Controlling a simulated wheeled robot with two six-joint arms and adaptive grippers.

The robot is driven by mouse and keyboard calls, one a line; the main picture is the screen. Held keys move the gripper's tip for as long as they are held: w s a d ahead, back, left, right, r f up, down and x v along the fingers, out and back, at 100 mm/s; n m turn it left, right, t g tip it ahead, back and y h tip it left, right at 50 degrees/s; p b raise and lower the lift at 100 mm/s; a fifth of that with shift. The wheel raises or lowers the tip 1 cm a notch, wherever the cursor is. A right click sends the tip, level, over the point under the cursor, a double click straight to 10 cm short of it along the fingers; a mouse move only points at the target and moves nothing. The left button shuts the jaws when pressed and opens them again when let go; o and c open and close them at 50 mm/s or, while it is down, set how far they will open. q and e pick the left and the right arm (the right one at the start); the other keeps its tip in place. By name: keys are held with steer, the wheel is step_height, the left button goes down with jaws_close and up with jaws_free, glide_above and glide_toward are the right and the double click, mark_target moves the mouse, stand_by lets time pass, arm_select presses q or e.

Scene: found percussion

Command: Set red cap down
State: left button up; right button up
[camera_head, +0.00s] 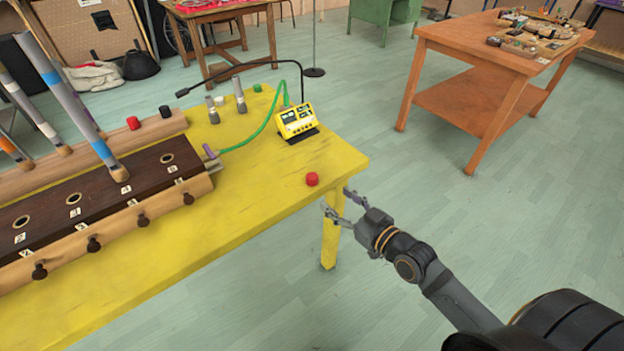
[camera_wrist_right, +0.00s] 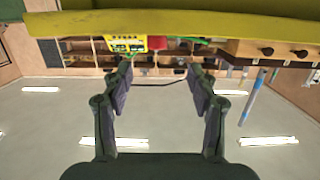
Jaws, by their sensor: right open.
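A red cap (camera_head: 312,179) sits on the yellow table (camera_head: 260,190) near its front right corner; the red cap (camera_wrist_right: 158,42) also shows in the right wrist view, upside down at the table edge. My right gripper (camera_head: 338,200) is open and empty just off the table edge, right of and below the cap in the head view. In the right wrist view its fingers (camera_wrist_right: 160,74) are spread with nothing between them, and the cap lies beyond the tips, apart from them. A second red cap (camera_head: 133,122) sits farther back at the left. My left gripper is not in view.
A yellow meter box (camera_head: 296,120) with a green hose stands behind the near cap. A wooden pipe chest (camera_head: 110,195) with tubes fills the table's left. Black (camera_head: 165,111) and green (camera_head: 257,88) caps sit farther back.

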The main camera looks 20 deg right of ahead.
mark_target(316, 181)
steer(key=b+x, duration=0.3)
steer(key=x, duration=0.2)
steer(key=shift+w+d+f, duration=0.1)
steer(key=shift+f, duration=0.05)
steer(key=shift+w, duration=0.15)
steer(key=x, duration=0.5)
steer(key=shift+w, duration=0.15)
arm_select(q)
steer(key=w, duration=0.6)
arm_select(e)
steer(key=shift+d, duration=0.1)
steer(key=c, duration=0.9)
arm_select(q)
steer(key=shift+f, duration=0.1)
arm_select(e)
steer(key=shift+c, duration=0.2)
